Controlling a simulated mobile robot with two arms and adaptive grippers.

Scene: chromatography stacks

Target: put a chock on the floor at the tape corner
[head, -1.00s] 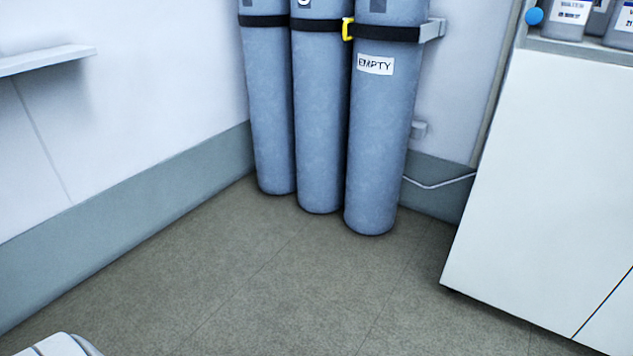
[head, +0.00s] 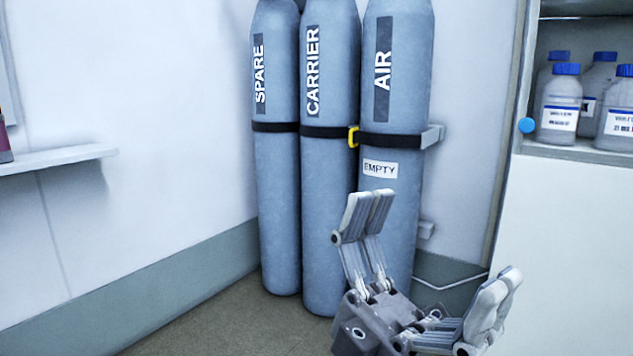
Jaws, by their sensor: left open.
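No chock and no tape corner show in the head view. A strip of brown floor (head: 222,318) shows at the foot of the cylinders. My left gripper (head: 440,240) is raised at the lower right, its fingers spread wide with nothing between them. It stands in front of the AIR cylinder (head: 400,85) and hides that cylinder's lower part. My right gripper is not in view.
The SPARE cylinder (head: 277,190) and CARRIER cylinder (head: 328,200) stand beside the AIR one, strapped in the corner. A white cabinet (head: 570,230) with blue-capped bottles (head: 560,105) is at the right. A shelf (head: 60,158) juts from the left wall.

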